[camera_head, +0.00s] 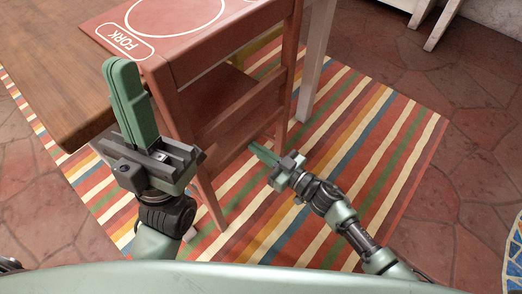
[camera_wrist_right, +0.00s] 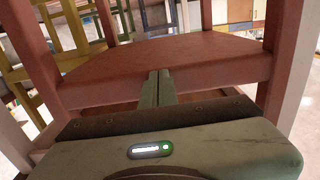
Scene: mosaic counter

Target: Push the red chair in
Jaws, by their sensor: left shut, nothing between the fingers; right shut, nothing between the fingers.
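The red chair (camera_head: 240,108) stands at the wooden table (camera_head: 55,70), its back toward me. Its top rail is beside a red placemat marked FORK (camera_head: 165,28). In the right wrist view the chair's seat (camera_wrist_right: 190,50) lies straight ahead between two posts. My left gripper (camera_head: 121,75) is shut and empty, fingers upright, left of the chair back and above the table edge. My right gripper (camera_head: 262,152) is shut and empty, low behind the chair. Its fingertips (camera_wrist_right: 160,76) point at the seat's rear edge; I cannot tell if they touch it.
A striped rug (camera_head: 365,160) lies under the chair on a stone tile floor (camera_head: 465,160). A pale post (camera_head: 315,60) stands beyond the chair, and white furniture legs (camera_head: 440,22) are at the top right. In the wrist view a yellow-green chair (camera_wrist_right: 50,65) is at the left.

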